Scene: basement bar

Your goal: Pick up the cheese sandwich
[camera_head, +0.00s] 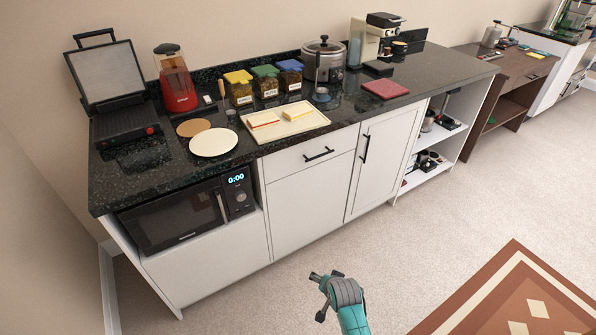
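A pale rectangular tray (286,131) lies on the dark stone counter and holds two sandwiches. The right one has a yellow layer and looks like the cheese sandwich (297,113). The left sandwich (263,120) shows a reddish filling along its edge. My gripper (320,297) is at the bottom centre, over the carpet in front of the cabinets and well away from the tray. It is small and seen at an angle, so I cannot tell whether its fingers are open or shut. I see nothing held in it.
A white plate (213,142) and a brown round board (193,127) lie left of the tray. Jars with coloured lids (265,82) stand behind it, and a steel cooker (323,61) stands behind to its right. A red board (385,89) lies farther right.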

